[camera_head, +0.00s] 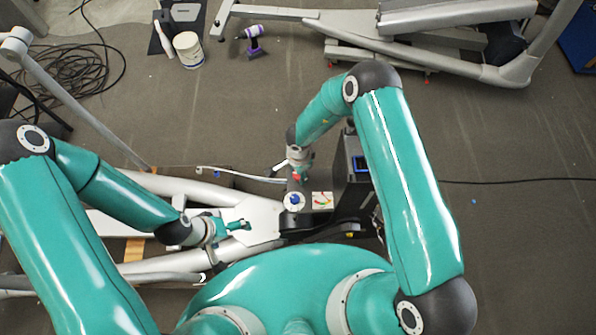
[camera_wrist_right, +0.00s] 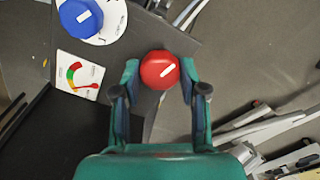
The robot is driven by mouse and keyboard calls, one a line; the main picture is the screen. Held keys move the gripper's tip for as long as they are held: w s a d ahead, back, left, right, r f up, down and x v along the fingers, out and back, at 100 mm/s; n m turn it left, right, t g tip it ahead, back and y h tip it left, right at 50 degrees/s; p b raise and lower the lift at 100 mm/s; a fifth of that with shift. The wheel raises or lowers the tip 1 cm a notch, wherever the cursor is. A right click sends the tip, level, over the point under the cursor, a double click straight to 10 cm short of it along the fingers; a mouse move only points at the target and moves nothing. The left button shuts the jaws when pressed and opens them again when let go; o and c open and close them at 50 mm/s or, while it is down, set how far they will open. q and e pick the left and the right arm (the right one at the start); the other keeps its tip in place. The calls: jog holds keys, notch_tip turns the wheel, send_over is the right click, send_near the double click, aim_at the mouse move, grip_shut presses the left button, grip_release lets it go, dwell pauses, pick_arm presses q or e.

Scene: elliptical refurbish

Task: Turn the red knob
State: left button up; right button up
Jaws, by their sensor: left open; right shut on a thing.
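The red knob (camera_wrist_right: 159,69) has a white line mark tilted up to the right and sits near the edge of a dark panel (camera_wrist_right: 60,130). In the head view the red knob (camera_head: 296,178) shows just below my right gripper (camera_head: 299,170). In the right wrist view my right gripper (camera_wrist_right: 160,80) has a finger on each side of the knob and is shut on it. My left gripper (camera_head: 241,226) is open and empty, over the pale machine frame left of the panel.
A blue knob (camera_wrist_right: 81,18) on a white dial and a coloured gauge (camera_wrist_right: 79,75) sit beside the red knob. A purple drill (camera_head: 252,41), a white tub (camera_head: 188,50) and coiled cable (camera_head: 75,72) lie behind.

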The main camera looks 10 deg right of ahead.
jog(key=shift+w+r, duration=0.1)
jog(key=shift+w, duration=0.15)
jog(key=o, duration=1.1)
jog(key=shift+o, duration=0.2)
jog(key=shift+s, duration=0.1)
notch_tip(320, 180, up, 12)
jog(key=shift+s+a+f, duration=0.1)
jog(key=shift+f, duration=0.1)
